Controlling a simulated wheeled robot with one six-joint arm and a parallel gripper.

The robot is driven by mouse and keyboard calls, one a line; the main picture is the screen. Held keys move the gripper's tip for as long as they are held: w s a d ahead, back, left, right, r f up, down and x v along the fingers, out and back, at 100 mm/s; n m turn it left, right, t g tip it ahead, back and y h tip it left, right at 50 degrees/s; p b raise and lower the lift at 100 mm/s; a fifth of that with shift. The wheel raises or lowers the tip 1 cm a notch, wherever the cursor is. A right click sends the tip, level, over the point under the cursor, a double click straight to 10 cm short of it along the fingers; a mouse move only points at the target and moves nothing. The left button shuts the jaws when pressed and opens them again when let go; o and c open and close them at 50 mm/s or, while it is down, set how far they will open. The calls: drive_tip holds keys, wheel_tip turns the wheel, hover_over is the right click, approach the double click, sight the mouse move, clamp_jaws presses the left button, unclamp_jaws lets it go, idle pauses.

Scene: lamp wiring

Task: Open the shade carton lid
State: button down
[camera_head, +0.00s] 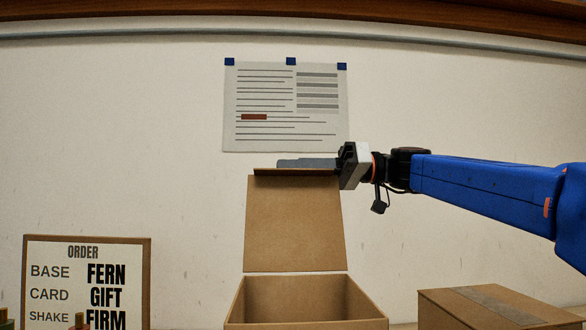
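The brown cardboard carton (366,307) stands at the bottom centre, with its inside partly visible. Its lid (296,225) stands nearly upright at the back of the carton, with a narrow folded flap along its top edge. The carton is open at the top. My gripper (306,162) reaches in from the right at the lid's top edge. Its grey fingers lie along that edge, partly hidden behind the flap. I cannot tell whether they touch the lid, or how far apart they are.
A taped brown box (490,307) stands at the lower right. A framed order sign (87,285) stands at the lower left, with small objects in front of it. A printed sheet (286,107) is fixed to the wall above the lid.

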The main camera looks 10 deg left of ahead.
sight(294, 169)
drive_tip(key=shift+s+d+r, duration=0.2)
drive_tip(key=shift+s+r, duration=0.05)
drive_tip(key=shift+s, duration=0.5)
drive_tip(key=shift+s+d+r, duration=0.2)
drive_tip(key=shift+s, duration=0.55)
drive_tip(key=c, duration=2)
unclamp_jaws()
drive_tip(key=v, duration=1.7)
drive_tip(key=shift+w+d, duration=0.1)
drive_tip(key=shift+d, duration=0.1)
